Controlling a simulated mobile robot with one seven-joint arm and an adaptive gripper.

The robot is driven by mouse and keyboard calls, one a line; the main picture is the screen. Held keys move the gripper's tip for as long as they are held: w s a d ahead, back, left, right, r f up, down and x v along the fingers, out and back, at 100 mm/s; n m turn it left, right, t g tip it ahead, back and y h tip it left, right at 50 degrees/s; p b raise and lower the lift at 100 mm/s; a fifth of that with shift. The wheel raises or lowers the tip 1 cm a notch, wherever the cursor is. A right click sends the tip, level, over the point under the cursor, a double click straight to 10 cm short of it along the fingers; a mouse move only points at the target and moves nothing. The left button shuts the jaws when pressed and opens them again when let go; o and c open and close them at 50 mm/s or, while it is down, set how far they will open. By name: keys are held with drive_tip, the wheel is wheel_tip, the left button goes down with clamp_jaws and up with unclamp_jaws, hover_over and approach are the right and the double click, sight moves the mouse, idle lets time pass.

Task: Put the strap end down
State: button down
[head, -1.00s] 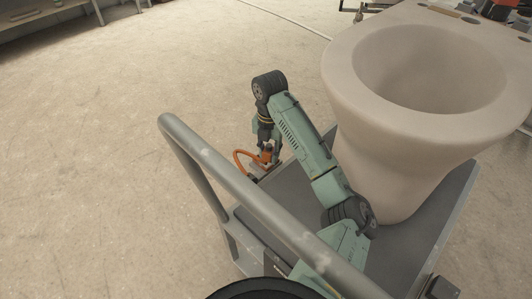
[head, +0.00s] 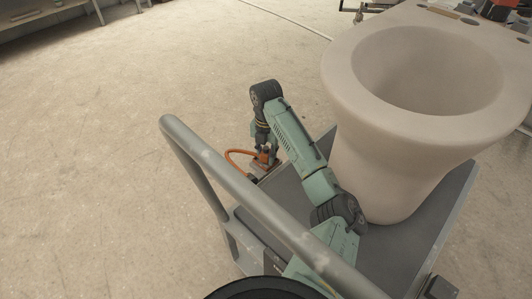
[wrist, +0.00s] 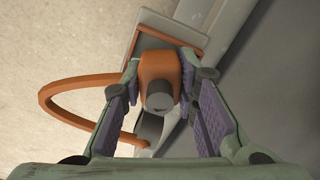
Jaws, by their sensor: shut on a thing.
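The strap end is an orange block with a grey round knob (wrist: 158,85), between my gripper's fingers in the wrist view. My gripper (wrist: 160,70) is shut on it, one finger on each side. The orange strap (wrist: 52,92) loops out to the left and back to a grey piece at the cart edge; the strap also shows in the head view (head: 232,153). A grey plate with an orange rim (wrist: 190,42) lies just beyond the strap end. In the head view my gripper (head: 263,161) is low at the cart's left edge. Whether the strap end touches anything below is hidden.
A large pale toilet bowl (head: 375,150) stands on the grey cart deck (head: 440,215), right of my arm. The cart's grey handle rail (head: 235,195) runs in front of my gripper. Open floor lies left. A bench (head: 50,12) stands far back left.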

sight(266, 148)
drive_tip(key=shift+s+f, duration=0.1)
drive_tip(key=shift+f, duration=0.35)
drive_tip(key=c, duration=1.7)
unclamp_jaws()
drive_tip(key=o, duration=0.5)
drive_tip(key=shift+f, duration=0.3)
drive_tip(key=shift+c, duration=0.2)
drive_tip(key=shift+r, duration=0.2)
wheel_tip(266, 148, up, 9)
drive_tip(key=shift+f, duration=0.1)
